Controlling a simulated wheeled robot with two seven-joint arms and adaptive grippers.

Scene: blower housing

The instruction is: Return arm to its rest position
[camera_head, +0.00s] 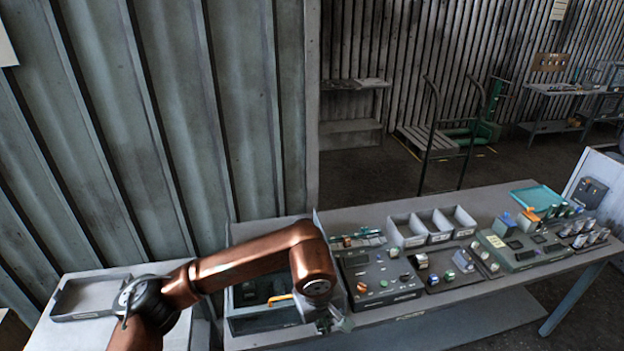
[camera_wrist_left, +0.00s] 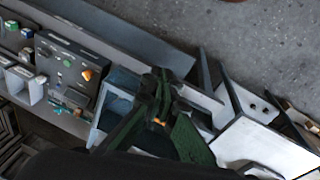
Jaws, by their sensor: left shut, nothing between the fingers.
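My left arm (camera_head: 250,258) is copper-coloured and reaches in from the lower left over the near end of the workbench. My left gripper (camera_head: 332,322) hangs at its end, small and partly hidden by the wrist, by the bench's front edge. In the left wrist view the dark green gripper (camera_wrist_left: 158,78) has its fingers together with nothing between them. Behind the arm is a grey-blue open box (camera_head: 262,318) with an orange piece (camera_head: 279,299) in it. My right gripper does not show.
A dark control panel (camera_head: 380,278) sits right of the gripper. Three grey bins (camera_head: 432,240), another panel (camera_head: 525,258) and a teal tray (camera_head: 537,197) lie farther along the workbench (camera_head: 480,203). A side table with a shallow grey tray (camera_head: 80,316) stands left. A corrugated wall (camera_head: 165,120) rises behind.

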